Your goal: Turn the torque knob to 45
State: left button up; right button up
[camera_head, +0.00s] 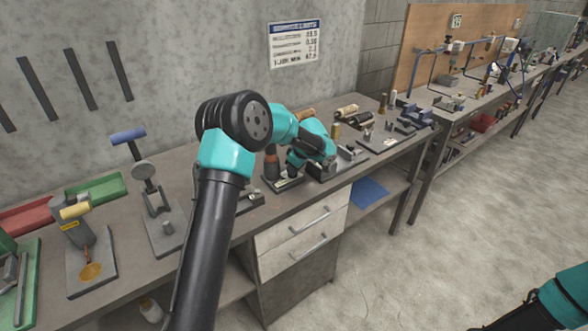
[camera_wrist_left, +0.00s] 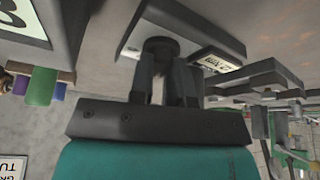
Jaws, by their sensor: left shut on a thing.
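The torque knob (camera_wrist_left: 160,46) is a dark round knob on a light grey base plate (camera_wrist_left: 128,48) in the left wrist view. A white label (camera_wrist_left: 222,62) with dark marks sits beside it, too blurred to read surely. My left gripper (camera_wrist_left: 162,68) has its two dark fingers at either side of the knob, closed on it. In the head view my left gripper (camera_head: 292,166) reaches down to a small base (camera_head: 283,183) on the workbench. The knob is hidden there by the gripper and wrist. The knob's setting cannot be read. My right gripper is not in view.
The workbench (camera_head: 120,222) is crowded. A press-like stand (camera_head: 160,215) and a green tray (camera_head: 97,190) stand to the left. Grey fixtures (camera_head: 378,143) stand to the right. Drawers (camera_head: 300,232) are below the bench front. My right arm (camera_head: 566,298) is over free floor.

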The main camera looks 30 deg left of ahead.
pick_arm(q)
jog(key=shift+f, duration=0.1)
grip_shut()
jog(key=shift+s+m, duration=0.1)
jog(key=shift+m, duration=0.4)
jog(key=shift+s+a+m+t+h, duration=0.1)
jog(key=shift+m+t+h, duration=0.35)
jog(key=shift+m, duration=1.1)
jog(key=shift+m+t+h, duration=0.15)
jog(key=shift+m+t, duration=0.6)
jog(key=shift+m, duration=0.8)
jog(key=o, duration=0.7)
grip_release()
